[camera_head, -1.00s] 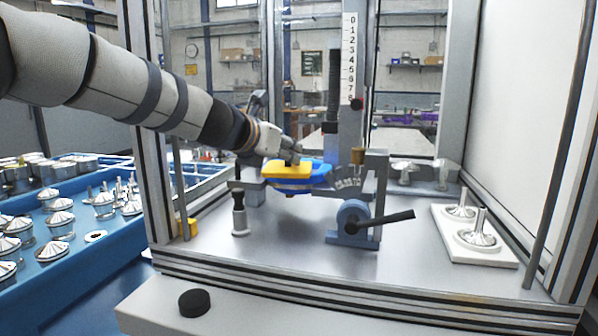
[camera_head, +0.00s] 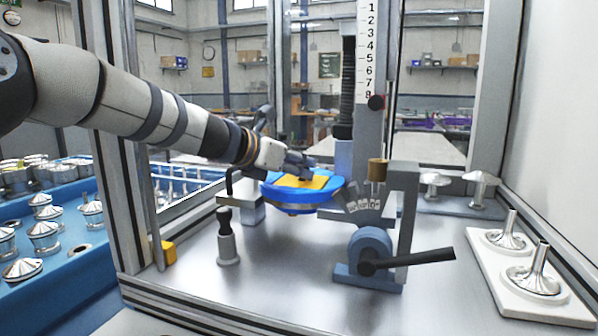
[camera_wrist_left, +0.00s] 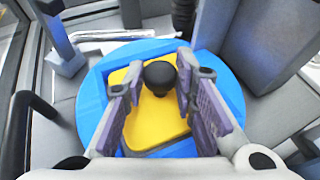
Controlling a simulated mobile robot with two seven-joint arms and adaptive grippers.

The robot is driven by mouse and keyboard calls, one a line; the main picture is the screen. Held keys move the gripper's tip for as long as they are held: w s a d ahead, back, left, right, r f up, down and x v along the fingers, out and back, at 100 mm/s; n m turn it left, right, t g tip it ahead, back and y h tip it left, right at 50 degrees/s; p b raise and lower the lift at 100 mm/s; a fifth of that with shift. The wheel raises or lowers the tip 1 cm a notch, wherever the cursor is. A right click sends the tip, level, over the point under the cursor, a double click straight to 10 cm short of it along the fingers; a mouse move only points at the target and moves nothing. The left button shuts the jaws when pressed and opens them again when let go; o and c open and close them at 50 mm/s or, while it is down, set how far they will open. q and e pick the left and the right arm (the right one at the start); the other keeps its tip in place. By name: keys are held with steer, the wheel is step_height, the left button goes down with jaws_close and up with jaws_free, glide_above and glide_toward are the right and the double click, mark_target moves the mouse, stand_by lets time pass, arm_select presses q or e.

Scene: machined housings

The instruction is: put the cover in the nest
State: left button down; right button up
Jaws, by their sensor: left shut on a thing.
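The cover is a yellow plate with rounded corners (camera_head: 298,182) and a black knob. In the left wrist view the yellow cover (camera_wrist_left: 150,125) lies within the outline of the blue round nest (camera_wrist_left: 92,100). In the head view the blue nest (camera_head: 283,198) shows around the yellow plate, inside the machine frame. My left gripper (camera_head: 303,172) comes from the left and is directly above the nest. In the wrist view its fingers (camera_wrist_left: 160,68) are shut on the cover by its black knob. I cannot tell whether the cover is fully seated. My right gripper is not in view.
A blue clamp with a black lever (camera_head: 370,250) and a grey bracket with a brass bush (camera_head: 377,170) stand close right of the nest. A black-topped post (camera_head: 227,240) stands front left. A white plate (camera_head: 490,270) with metal parts lies right. Frame posts bound the cell.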

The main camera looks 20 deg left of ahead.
arm_select(q)
steer(key=shift+f, duration=0.3)
steer(key=c, duration=1.8)
jaws_free()
steer(key=shift+f, duration=0.15)
steer(key=o, duration=0.5)
